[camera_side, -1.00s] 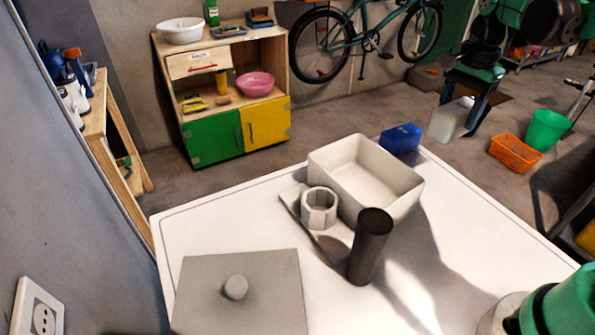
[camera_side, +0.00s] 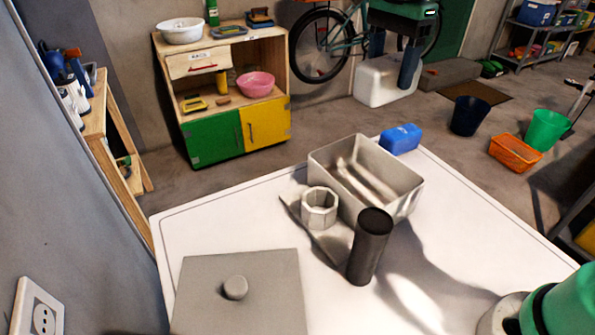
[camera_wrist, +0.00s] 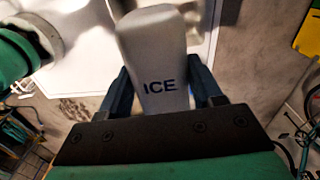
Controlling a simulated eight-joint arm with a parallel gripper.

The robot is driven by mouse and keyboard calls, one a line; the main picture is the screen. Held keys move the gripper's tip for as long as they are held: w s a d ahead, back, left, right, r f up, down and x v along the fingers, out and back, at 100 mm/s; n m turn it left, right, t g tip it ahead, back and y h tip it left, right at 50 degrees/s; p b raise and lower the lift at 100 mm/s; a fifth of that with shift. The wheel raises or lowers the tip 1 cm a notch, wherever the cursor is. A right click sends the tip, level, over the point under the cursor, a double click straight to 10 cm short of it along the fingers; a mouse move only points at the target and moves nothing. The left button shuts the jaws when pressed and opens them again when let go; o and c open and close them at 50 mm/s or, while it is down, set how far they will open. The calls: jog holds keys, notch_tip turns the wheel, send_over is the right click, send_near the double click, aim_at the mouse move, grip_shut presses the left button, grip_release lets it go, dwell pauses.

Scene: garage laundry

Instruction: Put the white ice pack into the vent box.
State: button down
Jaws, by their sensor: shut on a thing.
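The white ice pack (camera_side: 385,82) is in my gripper (camera_side: 392,66), held in the air; in the side view it shows up and right of the open box, clear of it. In the wrist view the ice pack (camera_wrist: 155,62), marked "ICE", sits between the two dark fingers of my gripper (camera_wrist: 160,88). The open pale rectangular box (camera_side: 402,202), seemingly the vent box, stands on the white table with no lid on it. I see no pack in it; part of its floor is shadowed.
On the white table (camera_side: 225,220) are an octagonal cup (camera_side: 319,208) on a thin plate, a dark upright cylinder (camera_side: 370,248) before the box, and a grey square lid-like panel (camera_side: 260,285) with a knob. A blue block (camera_side: 401,138) lies behind the box.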

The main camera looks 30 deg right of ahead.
jog(key=f, duration=1.3)
jog(key=a+f, duration=0.1)
jog(key=f, duration=0.6)
jog(key=shift+f, duration=0.1)
jog(key=shift+c, duration=0.8)
grip_release()
notch_tip(320, 180, up, 12)
jog(key=s+d+n+t, duration=0.1)
jog(key=s+n+t, duration=0.2)
jog(key=n, duration=0.5)
jog(key=s+d+f+n+t, duration=0.1)
jog(key=s+n+t, duration=0.3)
jog(key=n, duration=0.4)
jog(key=shift+s+d+n, duration=0.4)
jog(key=shift+s, duration=0.05)
